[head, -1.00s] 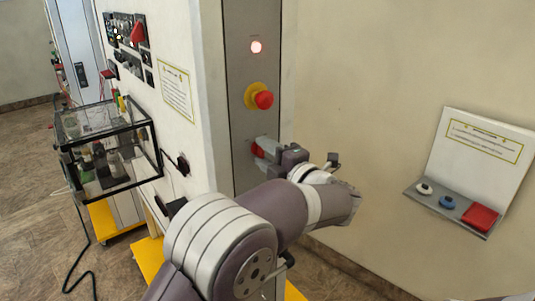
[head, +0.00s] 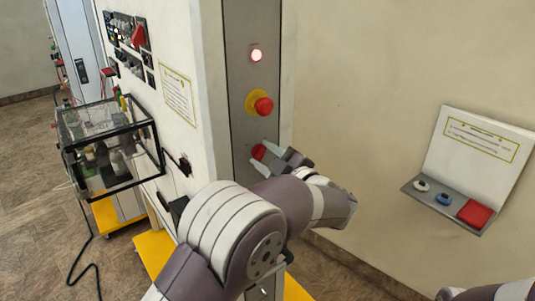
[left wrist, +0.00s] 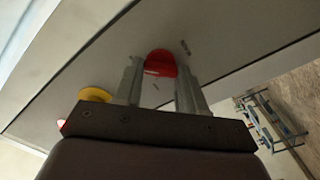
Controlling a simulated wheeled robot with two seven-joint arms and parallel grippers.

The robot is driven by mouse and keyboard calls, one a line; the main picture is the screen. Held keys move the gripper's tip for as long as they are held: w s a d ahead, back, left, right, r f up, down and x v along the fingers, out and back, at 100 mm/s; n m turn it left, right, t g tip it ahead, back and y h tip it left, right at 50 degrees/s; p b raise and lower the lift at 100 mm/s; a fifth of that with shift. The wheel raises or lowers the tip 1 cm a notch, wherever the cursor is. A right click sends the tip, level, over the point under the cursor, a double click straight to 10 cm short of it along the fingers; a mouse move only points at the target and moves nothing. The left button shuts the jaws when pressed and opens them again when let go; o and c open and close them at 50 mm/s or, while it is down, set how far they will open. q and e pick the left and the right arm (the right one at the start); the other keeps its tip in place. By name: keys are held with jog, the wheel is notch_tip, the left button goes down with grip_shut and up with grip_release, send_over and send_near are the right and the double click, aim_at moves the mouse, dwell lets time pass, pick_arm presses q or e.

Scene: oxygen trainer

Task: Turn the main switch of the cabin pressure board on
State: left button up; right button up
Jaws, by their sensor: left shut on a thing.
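The board is a narrow grey upright panel (head: 237,100). From the top it has a lit round lamp (head: 257,54), a red mushroom button on a yellow collar (head: 263,105), and a red rotary switch (head: 258,151). My left gripper (head: 268,155) is at the rotary switch, its two fingers spread one above the other in the head view. In the left wrist view the switch (left wrist: 160,64) shows between the fingertips, with a pale mark on its face. The gripper (left wrist: 160,88) is shut on it. The yellow collar (left wrist: 95,94) is beside one finger.
A wall shelf (head: 415,192) at right carries white, blue and red items under a notice. A black-framed clear case (head: 110,150) stands at left beside a white side wall with a notice (head: 177,92). Air right of the panel is free.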

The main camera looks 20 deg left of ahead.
pick_arm(q)
jog(key=shift+r, duration=0.3)
jog(key=o, duration=0.8)
jog(key=shift+c, duration=0.2)
jog(key=o, duration=0.3)
jog(key=shift+a, duration=0.1)
jog(key=shift+w+a+f, duration=0.1)
jog(key=shift+a+f, duration=0.05)
jog(key=b+v, duration=0.1)
jog(key=v, duration=0.1)
jog(key=f+b+v, duration=0.1)
jog(key=b+v, duration=0.1)
jog(key=v, duration=0.1)
jog(key=shift+w, duration=0.15)
jog(key=b, duration=0.3)
send_near(263, 156)
jog(key=v, duration=0.3)
jog(key=shift+s+r, duration=0.3)
jog(key=shift+r, duration=0.1)
